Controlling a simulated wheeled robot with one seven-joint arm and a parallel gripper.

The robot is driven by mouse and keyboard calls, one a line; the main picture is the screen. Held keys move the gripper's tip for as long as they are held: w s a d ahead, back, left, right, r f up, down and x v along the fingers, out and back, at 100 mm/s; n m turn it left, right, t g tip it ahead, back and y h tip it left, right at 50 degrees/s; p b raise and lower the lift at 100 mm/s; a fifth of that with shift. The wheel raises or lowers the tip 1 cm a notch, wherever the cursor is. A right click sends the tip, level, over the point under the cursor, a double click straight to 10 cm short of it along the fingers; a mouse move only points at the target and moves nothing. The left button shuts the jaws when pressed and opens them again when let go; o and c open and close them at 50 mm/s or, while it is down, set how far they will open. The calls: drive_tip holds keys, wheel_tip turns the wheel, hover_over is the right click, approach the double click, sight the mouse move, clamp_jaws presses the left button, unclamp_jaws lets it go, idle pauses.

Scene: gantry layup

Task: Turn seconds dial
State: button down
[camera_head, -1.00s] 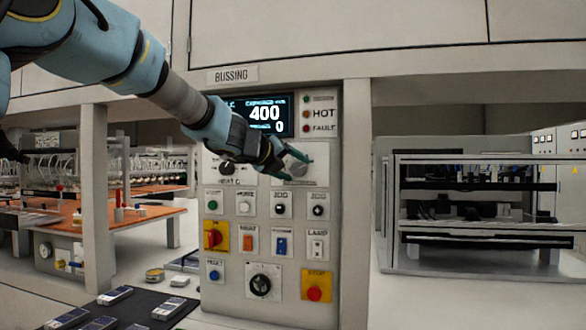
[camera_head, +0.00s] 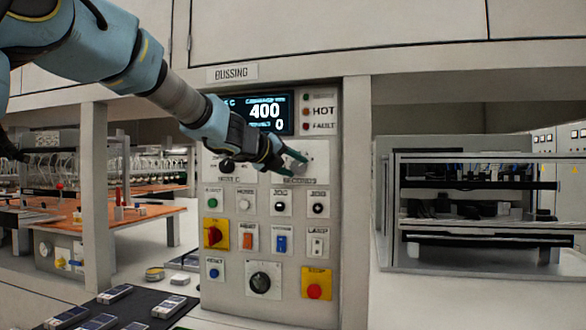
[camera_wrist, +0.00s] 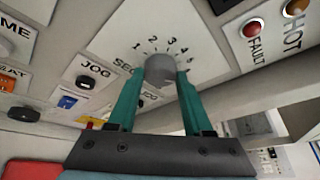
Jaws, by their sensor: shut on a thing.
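The seconds dial is a grey knob (camera_wrist: 160,70) on a white plate (camera_wrist: 175,28) marked with numbers, seen in the wrist view. My gripper (camera_wrist: 158,80) has its two green fingers on either side of the knob and is shut on it. In the head view my gripper (camera_head: 294,160) reaches the upper right dial plate, above the word SECONDS. The knob is mostly hidden there by the fingers. The display (camera_head: 264,112) above reads 400, with 0 below it.
The panel below holds several buttons and switches, a black rotary knob (camera_head: 260,282) and a red stop button (camera_head: 314,291). Indicator lamps (camera_head: 306,113) sit at the upper right. The heat dial at the left is partly behind my gripper. A grey rack (camera_head: 480,205) stands right.

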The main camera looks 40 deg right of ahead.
drive_tip(key=shift+f+n+h+b, duration=0.45)
drive_tip(key=shift+n+b, duration=0.25)
drive_tip(key=shift+b, duration=0.55)
drive_tip(key=n+b, duration=0.1)
drive_tip(key=b, duration=0.1)
drive_tip(key=n+g+h+b, duration=0.1)
drive_tip(key=b, duration=0.1)
drive_tip(key=shift+w+f+n+h, duration=0.15)
drive_tip(key=shift+n+h, duration=0.1)
drive_tip(key=shift+n, duration=0.15)
drive_tip(key=n+h+b, duration=0.2)
drive_tip(key=n+b, duration=0.2)
drive_tip(key=b, duration=0.2)
drive_tip(key=shift+f, duration=0.2)
drive_tip(key=n+t+h+b, duration=0.1)
drive_tip(key=n+b, duration=0.2)
drive_tip(key=n+t+b, duration=0.1)
drive_tip(key=n+b, duration=0.1)
drive_tip(key=b, duration=0.2)
drive_tip(key=shift+s+f+n+h, duration=0.15)
drive_tip(key=shift+s+n+h, duration=0.05)
drive_tip(key=shift+n+h, duration=0.2)
drive_tip(key=n+t+b, duration=0.1)
drive_tip(key=n+b, duration=0.1)
drive_tip(key=b, duration=0.1)
drive_tip(key=shift+n+t, duration=0.3)
drive_tip(key=shift+r, duration=0.25)
drive_tip(key=shift+c, duration=1.6)
unclamp_jaws()
